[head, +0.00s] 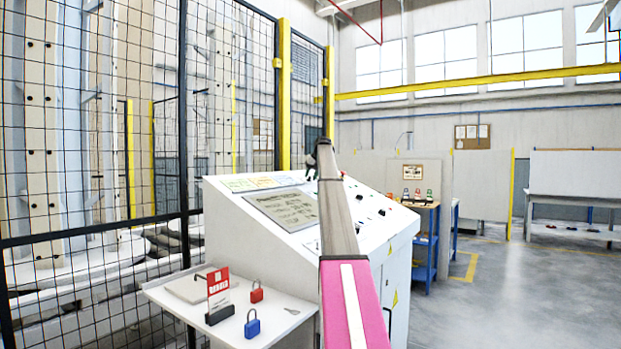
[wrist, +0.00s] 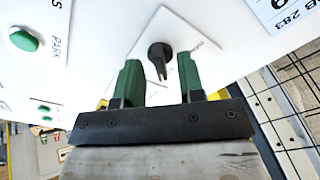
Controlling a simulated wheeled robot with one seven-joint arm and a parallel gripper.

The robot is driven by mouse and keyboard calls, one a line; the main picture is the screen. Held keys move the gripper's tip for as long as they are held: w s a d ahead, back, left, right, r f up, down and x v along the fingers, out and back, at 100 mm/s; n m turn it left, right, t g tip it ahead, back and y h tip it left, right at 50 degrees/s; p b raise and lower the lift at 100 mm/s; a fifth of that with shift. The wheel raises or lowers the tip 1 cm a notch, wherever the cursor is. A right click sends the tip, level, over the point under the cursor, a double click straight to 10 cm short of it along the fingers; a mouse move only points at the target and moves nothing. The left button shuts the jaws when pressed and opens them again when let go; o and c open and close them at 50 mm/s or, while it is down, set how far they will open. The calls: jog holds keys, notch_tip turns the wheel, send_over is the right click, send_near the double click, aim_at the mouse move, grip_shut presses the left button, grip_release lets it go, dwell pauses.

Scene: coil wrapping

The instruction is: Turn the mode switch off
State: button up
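The mode switch appears to be the black rotary knob (wrist: 158,56) on a white square plate of the console panel. In the wrist view its narrow handle points down and slightly right in the picture. My gripper (wrist: 158,72) has two green fingers standing apart, one on each side of the knob. Gaps show between knob and fingers; I see no contact. In the head view my gripper (head: 322,152) is at the upper part of the white console (head: 270,240), and my arm hides part of the panel. The switch cannot be made out there.
A green button (wrist: 24,40) sits left of the knob in the wrist view. The console has a screen (head: 283,208). A side shelf (head: 185,293) holds a red padlock (head: 257,292), a blue padlock (head: 252,324) and a red sign (head: 218,287). A mesh fence (head: 150,120) stands behind.

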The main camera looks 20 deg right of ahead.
jog(key=shift+w+a+f, duration=0.1)
jog(key=shift+w+f, duration=0.05)
jog(key=shift+f, duration=0.2)
grip_shut()
jog(key=shift+n, duration=0.4)
jog(key=n, duration=0.3)
jog(key=shift+n, duration=0.3)
jog(key=shift+n+y, duration=0.4)
jog(key=shift+n, duration=1.9)
